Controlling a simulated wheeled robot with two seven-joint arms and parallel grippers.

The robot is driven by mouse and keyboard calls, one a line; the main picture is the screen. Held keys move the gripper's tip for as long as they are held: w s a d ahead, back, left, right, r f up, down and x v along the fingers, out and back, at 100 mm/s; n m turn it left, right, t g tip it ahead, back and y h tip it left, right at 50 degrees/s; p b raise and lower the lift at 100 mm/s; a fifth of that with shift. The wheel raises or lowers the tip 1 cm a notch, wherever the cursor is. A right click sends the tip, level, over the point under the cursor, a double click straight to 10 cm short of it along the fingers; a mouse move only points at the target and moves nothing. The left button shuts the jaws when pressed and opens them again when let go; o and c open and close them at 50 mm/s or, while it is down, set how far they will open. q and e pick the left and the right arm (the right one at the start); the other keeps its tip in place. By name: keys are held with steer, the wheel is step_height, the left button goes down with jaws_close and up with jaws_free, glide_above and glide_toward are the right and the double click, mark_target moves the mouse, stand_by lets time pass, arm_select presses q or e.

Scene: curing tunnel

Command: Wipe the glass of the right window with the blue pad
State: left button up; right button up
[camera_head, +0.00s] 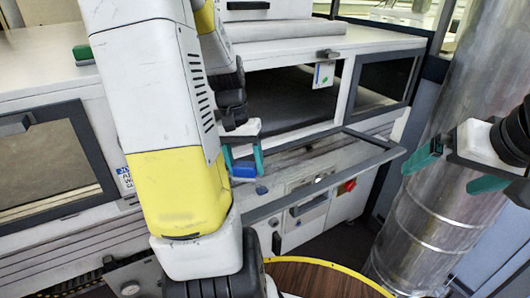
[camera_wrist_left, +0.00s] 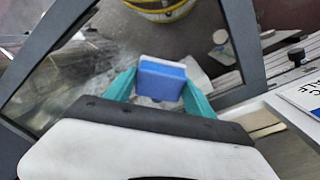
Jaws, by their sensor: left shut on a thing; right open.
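The blue pad (camera_head: 243,169) is held between the teal fingers of my left gripper (camera_head: 244,160). In the left wrist view, the pad (camera_wrist_left: 161,80) shows a white upper layer, and the gripper (camera_wrist_left: 160,95) is shut on it. The pad is over a folded-down window with a dark frame (camera_head: 388,158), at the right-hand opening of the machine. Its glass shows in the left wrist view (camera_wrist_left: 60,95). Whether pad and glass touch, I cannot tell. A small blue patch below the pad looks like its reflection. My right gripper (camera_head: 455,172) is open and empty at the right.
A closed, dark-framed window (camera_head: 45,162) is at the left, and a smaller dark pane (camera_head: 385,80) at the far right of the machine. A green block (camera_head: 83,53) lies on the top. A large metal duct (camera_head: 440,190) stands beside my right gripper. A red knob (camera_head: 348,186) is below the folded-down window.

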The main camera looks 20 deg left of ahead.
mark_target(263, 178)
arm_select(q)
steer(key=shift+s+d+r, duration=0.1)
steer(key=shift+s+d, duration=0.5)
steer(key=shift+d, duration=0.3)
steer(key=shift+w+d, duration=0.8)
steer(key=shift+w, duration=0.15)
steer(key=shift+w+d, duration=0.3)
steer(key=shift+w, duration=0.05)
steer(key=shift+c, duration=0.6)
steer(key=shift+w+d, duration=0.55)
steer(key=shift+w, duration=0.2)
steer(key=shift+w+d, duration=0.5)
steer(key=shift+w, duration=0.2)
